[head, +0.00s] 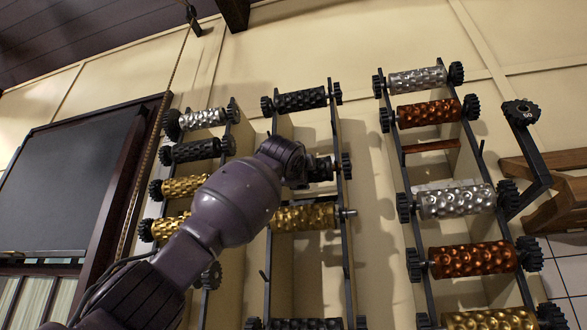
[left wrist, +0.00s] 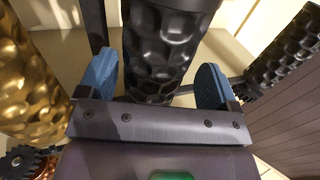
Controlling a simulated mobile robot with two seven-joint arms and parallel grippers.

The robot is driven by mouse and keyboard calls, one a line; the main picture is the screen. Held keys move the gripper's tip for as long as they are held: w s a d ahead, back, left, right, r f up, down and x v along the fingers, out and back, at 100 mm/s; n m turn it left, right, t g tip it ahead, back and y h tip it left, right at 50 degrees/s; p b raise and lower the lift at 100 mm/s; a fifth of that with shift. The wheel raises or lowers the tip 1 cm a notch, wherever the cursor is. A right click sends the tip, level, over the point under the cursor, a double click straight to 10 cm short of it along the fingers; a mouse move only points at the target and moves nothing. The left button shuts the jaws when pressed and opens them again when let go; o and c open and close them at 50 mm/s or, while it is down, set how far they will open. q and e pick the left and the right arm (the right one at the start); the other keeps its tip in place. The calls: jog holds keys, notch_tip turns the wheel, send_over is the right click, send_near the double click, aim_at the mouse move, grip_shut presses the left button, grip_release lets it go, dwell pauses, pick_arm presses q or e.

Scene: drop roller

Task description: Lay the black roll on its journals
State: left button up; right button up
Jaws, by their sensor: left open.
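My left arm reaches to the middle rack in the head view, with its gripper (head: 312,169) at the second row. In the left wrist view the two blue fingertips (left wrist: 157,80) stand apart, one on each side of a dimpled black roll (left wrist: 160,45). Gaps show beside the roll, so the jaws are open around it, not clamped. In the head view this roll is mostly hidden behind my gripper, with a toothed wheel (head: 347,166) at its right end. I cannot tell whether its ends rest on the rails. My right gripper is out of view.
A black roll (head: 301,100) lies above and a gold roll (head: 304,217) below on the middle rack. The left rack holds silver, black and gold rolls (head: 186,187). The right rack (head: 410,165) holds silver, copper and gold rolls. A black bracket (head: 535,165) stands far right.

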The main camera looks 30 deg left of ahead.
pick_arm(q)
jog(key=b+v, duration=0.2)
jog(key=v, duration=0.6)
jog(key=shift+s+b, duration=0.2)
jog(key=shift+b, duration=0.2)
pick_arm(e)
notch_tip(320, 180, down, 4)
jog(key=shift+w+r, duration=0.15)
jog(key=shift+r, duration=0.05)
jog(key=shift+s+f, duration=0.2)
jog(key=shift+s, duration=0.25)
pick_arm(q)
jog(key=shift+f, duration=0.1)
